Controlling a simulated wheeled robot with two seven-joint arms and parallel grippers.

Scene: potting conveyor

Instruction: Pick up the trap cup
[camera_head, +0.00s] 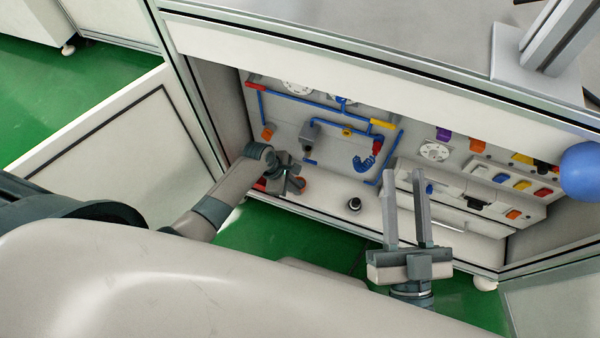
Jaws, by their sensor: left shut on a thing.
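The cabinet's back panel (285,125) carries blue pipes (300,97), a coiled blue hose (364,163) and coloured fittings. A stepped grey unit (480,185) with coloured blocks fills the right side. A blue ball (582,171) is at the right edge. The cabinet floor's middle is mostly clear.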

